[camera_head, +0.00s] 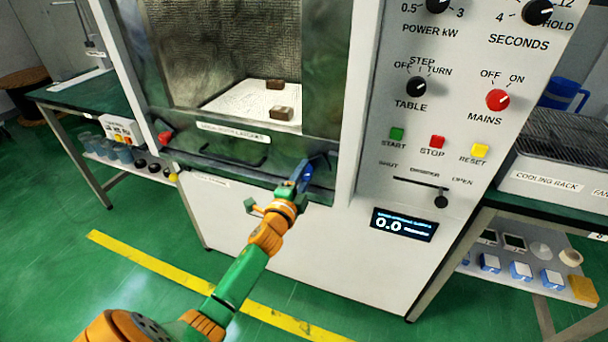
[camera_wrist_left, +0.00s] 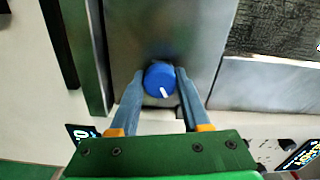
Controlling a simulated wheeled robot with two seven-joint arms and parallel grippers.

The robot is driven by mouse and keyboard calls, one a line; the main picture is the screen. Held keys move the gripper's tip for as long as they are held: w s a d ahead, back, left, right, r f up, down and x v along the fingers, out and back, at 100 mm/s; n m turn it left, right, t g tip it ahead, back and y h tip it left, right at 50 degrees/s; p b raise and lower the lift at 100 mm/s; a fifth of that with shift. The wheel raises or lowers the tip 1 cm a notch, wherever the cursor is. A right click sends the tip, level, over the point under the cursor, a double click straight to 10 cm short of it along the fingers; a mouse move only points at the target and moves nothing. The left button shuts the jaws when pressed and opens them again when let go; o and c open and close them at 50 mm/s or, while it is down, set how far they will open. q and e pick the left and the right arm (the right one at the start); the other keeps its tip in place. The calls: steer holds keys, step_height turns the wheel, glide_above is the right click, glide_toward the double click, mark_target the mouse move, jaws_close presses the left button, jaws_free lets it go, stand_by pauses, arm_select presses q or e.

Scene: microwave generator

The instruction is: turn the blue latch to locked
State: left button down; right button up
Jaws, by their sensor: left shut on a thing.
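The blue latch (camera_wrist_left: 158,77) is a round knob with a white pointer line, on the metal front of the oven door. In the wrist view the pointer points down and slightly right. My left gripper (camera_wrist_left: 160,82) has one finger on each side of the knob and is shut on it. In the head view my left gripper (camera_head: 304,172) reaches the lower right corner of the door (camera_head: 320,140). Its fingers largely cover the latch there, and any lock markings cannot be made out. My right gripper is not in view.
A dark door handle (camera_head: 225,158) lies left of my gripper, with a red part (camera_head: 165,138) farther left. The control panel (camera_head: 455,120) with knobs and buttons is on the right. Two brown blocks (camera_head: 281,113) sit inside the oven. A cooling rack (camera_head: 560,145) stands at the right.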

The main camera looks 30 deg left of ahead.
arm_select(q)
steer(key=shift+f, duration=0.2)
steer(key=shift+c, duration=1.8)
jaws_free()
steer(key=shift+s+r, duration=0.1)
steer(key=shift+r, duration=0.05)
steer(key=shift+s, duration=0.1)
steer(key=v, duration=0.7)
